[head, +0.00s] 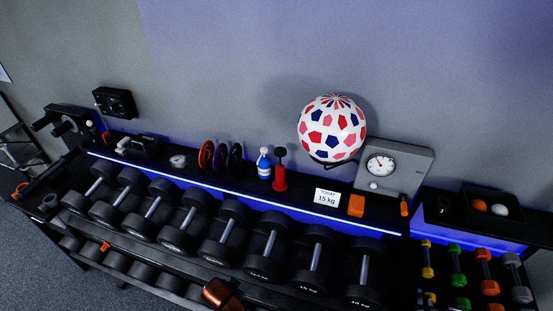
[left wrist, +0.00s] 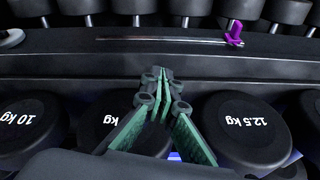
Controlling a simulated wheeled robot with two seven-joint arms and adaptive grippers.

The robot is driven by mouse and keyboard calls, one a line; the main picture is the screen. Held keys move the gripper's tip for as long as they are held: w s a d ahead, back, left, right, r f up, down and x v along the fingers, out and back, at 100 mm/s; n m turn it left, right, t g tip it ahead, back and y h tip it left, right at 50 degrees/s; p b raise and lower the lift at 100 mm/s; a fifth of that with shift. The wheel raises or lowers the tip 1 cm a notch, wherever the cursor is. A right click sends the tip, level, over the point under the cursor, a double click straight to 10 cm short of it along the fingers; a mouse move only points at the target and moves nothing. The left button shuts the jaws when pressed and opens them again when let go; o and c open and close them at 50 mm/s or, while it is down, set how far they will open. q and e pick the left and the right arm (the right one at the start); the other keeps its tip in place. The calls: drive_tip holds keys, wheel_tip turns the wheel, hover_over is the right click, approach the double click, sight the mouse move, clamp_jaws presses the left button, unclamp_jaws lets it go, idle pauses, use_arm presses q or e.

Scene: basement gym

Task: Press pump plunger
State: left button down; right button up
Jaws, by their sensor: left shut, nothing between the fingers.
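A small red pump (head: 280,180) with a black plunger top (head: 280,153) stands upright on the shelf above the dumbbells, right of a blue bottle with a white cap (head: 264,163). The plunger top sits above the red body. In the left wrist view, my left gripper (left wrist: 159,76) has its green fingers together with nothing between them. It is over the dumbbell rack, and the pump is not in that view. My right gripper is in neither view.
A row of dumbbells (head: 271,246) fills the rack below the shelf. Coloured discs (head: 206,154) stand left of the bottle. A purple clip (left wrist: 234,33) is on a rail.

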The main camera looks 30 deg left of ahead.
use_arm(q)
drive_tip(key=s+d+f+g+b, duration=0.1)
drive_tip(key=s+f+b, duration=0.25)
drive_tip(key=f, duration=1.25)
drive_tip(key=s+d+f+g+b, duration=0.15)
drive_tip(key=s+f, duration=0.35)
drive_tip(key=f, duration=1.2)
drive_tip(key=s+f+m+h+b, duration=0.1)
drive_tip(key=s+f+b, duration=0.3)
drive_tip(key=s+f, duration=1.4)
drive_tip(key=shift+g, duration=0.35)
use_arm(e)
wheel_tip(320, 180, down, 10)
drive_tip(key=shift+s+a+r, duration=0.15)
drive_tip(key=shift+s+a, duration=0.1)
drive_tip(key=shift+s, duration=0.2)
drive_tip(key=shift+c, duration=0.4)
